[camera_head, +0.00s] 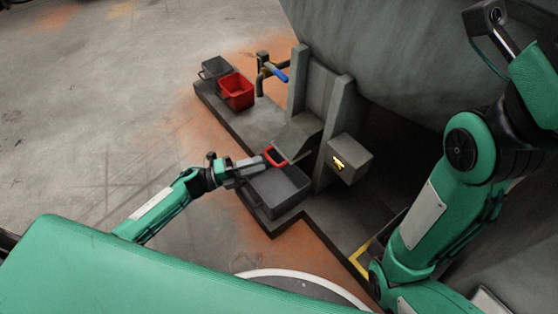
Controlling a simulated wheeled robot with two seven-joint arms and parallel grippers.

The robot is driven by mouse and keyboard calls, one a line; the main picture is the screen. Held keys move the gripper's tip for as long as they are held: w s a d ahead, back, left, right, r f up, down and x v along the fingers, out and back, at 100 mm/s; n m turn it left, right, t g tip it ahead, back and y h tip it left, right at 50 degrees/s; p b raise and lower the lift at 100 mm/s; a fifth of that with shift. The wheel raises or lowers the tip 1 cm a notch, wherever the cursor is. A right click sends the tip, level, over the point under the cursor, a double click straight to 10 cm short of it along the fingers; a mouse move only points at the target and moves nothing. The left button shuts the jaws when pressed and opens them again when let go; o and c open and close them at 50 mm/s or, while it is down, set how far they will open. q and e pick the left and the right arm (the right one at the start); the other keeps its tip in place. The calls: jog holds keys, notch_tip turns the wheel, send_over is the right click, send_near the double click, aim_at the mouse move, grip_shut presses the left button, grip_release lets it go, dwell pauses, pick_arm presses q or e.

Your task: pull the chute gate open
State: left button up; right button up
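The chute (300,134) is a grey sloping piece set between two upright grey posts. A red loop handle (275,157) shows at its lower front edge. My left gripper (262,163) reaches in from the left, with its fingertips at the red handle. The fingers seem to touch the handle's left side, but at this size I cannot tell whether they are closed on it. My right arm rises at the right side of the view, and its gripper does not show.
A dark grey bin (280,190) stands below the chute lip, close under my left gripper. A red bin (237,91), a small grey bin (215,68) and a blue-handled valve (277,72) stand farther back. A grey box (348,159) sits right of the posts. The floor at left is clear.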

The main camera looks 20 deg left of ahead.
pick_arm(q)
jog(key=b+x, duration=0.2)
jog(key=x, duration=0.5)
jog(key=shift+w+d, duration=0.1)
jog(key=shift+r, duration=0.1)
grip_shut()
